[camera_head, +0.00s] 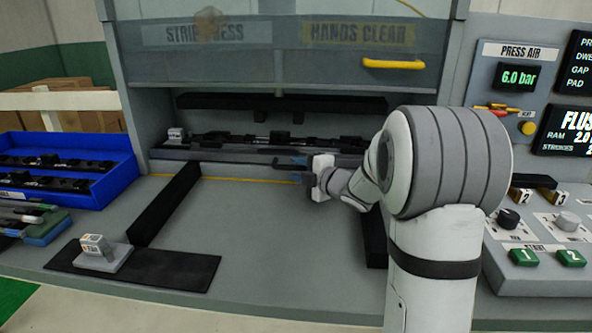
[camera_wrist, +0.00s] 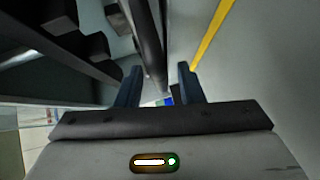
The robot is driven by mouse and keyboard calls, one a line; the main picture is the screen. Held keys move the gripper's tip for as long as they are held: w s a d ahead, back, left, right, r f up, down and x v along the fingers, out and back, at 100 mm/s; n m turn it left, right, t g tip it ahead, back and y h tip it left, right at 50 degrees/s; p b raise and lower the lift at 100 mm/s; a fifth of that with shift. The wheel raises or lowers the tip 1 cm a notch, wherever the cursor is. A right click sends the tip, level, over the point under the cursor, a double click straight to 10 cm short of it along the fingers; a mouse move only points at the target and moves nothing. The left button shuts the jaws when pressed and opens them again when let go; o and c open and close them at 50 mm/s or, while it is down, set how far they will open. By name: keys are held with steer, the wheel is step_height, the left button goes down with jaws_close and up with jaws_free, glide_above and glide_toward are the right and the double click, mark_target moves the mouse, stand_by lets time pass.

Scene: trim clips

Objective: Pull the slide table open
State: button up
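The grey slide table (camera_head: 205,156) sits inside the press opening, with dark trim fixtures (camera_head: 240,139) on it. A dark handle bar (camera_head: 349,161) runs along its front edge. My gripper (camera_head: 297,165) is at this front edge, its blue fingers pointing left. In the wrist view, the two fingers (camera_wrist: 160,85) stand apart, and a dark bar (camera_wrist: 148,45) runs between them. A gap shows between the bar and the right finger, so the gripper looks open around the bar. My arm hides the right end of the table.
The press guard (camera_head: 290,48) with a yellow handle (camera_head: 393,64) is raised above the opening. Dark rails (camera_head: 165,205) flank clear bench in front. A blue bin (camera_head: 65,165) stands left, a small block (camera_head: 97,247) front left, and a control panel (camera_head: 540,225) right.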

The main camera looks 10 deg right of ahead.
steer(key=shift+w+a+f, duration=0.1)
steer(key=shift+w+a, duration=0.15)
steer(key=shift+w, duration=0.2)
jaws_close()
stand_by(0.4)
